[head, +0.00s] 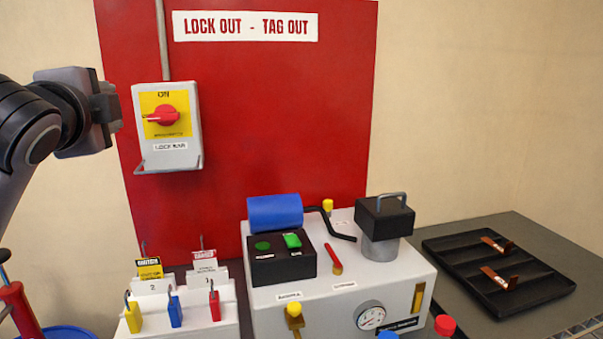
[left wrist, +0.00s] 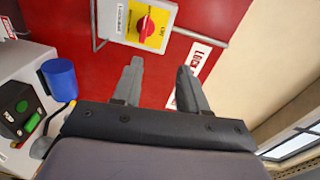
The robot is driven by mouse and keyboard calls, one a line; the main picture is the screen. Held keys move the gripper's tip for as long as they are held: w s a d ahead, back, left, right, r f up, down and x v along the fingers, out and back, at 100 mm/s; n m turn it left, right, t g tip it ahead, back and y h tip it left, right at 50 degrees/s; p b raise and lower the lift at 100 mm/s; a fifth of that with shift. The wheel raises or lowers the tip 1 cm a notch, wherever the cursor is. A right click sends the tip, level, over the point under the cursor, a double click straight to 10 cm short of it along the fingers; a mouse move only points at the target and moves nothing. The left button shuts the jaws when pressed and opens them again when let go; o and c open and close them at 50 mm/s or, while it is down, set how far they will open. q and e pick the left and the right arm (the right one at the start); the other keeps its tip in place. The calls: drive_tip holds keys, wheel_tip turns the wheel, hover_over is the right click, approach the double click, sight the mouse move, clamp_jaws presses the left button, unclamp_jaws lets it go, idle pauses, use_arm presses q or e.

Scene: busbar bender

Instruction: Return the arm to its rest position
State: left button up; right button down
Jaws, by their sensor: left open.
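My left gripper (head: 110,104) is raised at the left of the head view, in front of the red board and left of the switch box. In the left wrist view the left gripper (left wrist: 160,75) has its two fingers apart with nothing between them. The grey switch box (head: 168,127), with a red rotary handle on a yellow plate, hangs on the board. It also shows in the wrist view (left wrist: 143,22), beyond the fingers and apart from them. My right gripper is not in view.
The bender unit (head: 340,295) carries a blue cylinder (head: 275,212), a button box and a gauge. A white rack (head: 205,315) holds padlocks and tags at the lower left. A black tray (head: 500,272) with two copper pieces lies right. Space above the bender is clear.

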use_arm(q)
drive_tip(key=s+d+f+n+g+h, duration=0.2)
drive_tip(key=f+g, duration=0.1)
drive_tip(key=f, duration=1.2)
drive_tip(key=s+d+f+n+g+h, duration=0.1)
drive_tip(key=s+d+f+n+g, duration=0.15)
drive_tip(key=f, duration=1.25)
drive_tip(key=s+f+n+g, duration=0.8)
drive_tip(key=s+f, duration=1.3)
drive_tip(key=s, duration=0.4)
drive_tip(key=w+d+f+t+h+b, duration=0.1)
drive_tip(key=w+d+f+t+h, duration=0.1)
drive_tip(key=w+f+t, duration=0.4)
wheel_tip(320, 180, down, 4)
drive_tip(key=shift+d+f+t+h, duration=0.15)
drive_tip(key=shift+d+t+h, duration=0.2)
drive_tip(key=shift+t, duration=0.3)
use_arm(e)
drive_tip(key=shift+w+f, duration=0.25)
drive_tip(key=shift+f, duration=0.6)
